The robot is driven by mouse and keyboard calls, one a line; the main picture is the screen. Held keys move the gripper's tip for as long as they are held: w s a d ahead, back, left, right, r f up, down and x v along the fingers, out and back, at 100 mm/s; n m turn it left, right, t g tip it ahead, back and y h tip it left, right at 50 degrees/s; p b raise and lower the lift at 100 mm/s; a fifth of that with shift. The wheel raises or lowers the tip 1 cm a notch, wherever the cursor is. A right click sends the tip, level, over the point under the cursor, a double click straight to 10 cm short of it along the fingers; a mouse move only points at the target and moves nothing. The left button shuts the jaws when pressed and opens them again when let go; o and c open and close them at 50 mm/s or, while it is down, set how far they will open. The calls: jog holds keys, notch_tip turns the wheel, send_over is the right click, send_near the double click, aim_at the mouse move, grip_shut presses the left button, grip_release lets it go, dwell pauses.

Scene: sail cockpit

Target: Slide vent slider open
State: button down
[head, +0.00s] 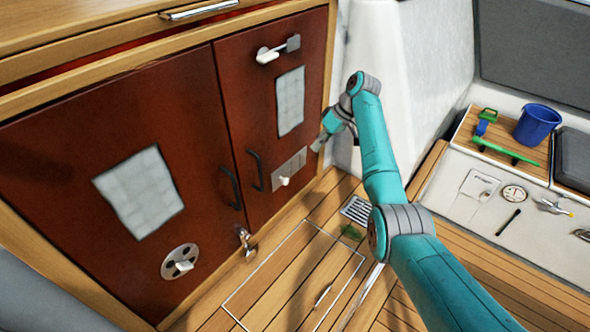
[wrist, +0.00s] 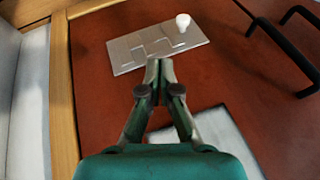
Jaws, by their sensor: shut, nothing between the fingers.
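A grey metal plate (head: 293,163) with a stepped groove and a white knob (head: 284,181) is on the right red-brown door, low down. The wrist view shows the plate (wrist: 130,57) just beyond my fingertips, with the knob (wrist: 183,21) at its right end. My gripper (head: 318,146) is shut and empty, right of the plate in the head view; in the wrist view its fingertips (wrist: 158,64) are together near the plate's edge, apart from the knob. Contact with the plate cannot be told. Which one is the vent slider is not marked.
Black handles (head: 255,170) stand out beside the plate; one also shows in the wrist view (wrist: 290,45). A round vent (head: 180,262) with a knob is on the left door. A pale panel (head: 290,101) sits above the plate. A white wall (head: 405,70) stands right of the cabinet.

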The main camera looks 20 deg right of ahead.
jog(key=s+a+x, duration=0.1)
jog(key=a+x, duration=0.1)
jog(key=x, duration=1.1)
jog(key=shift+s+r, duration=0.45)
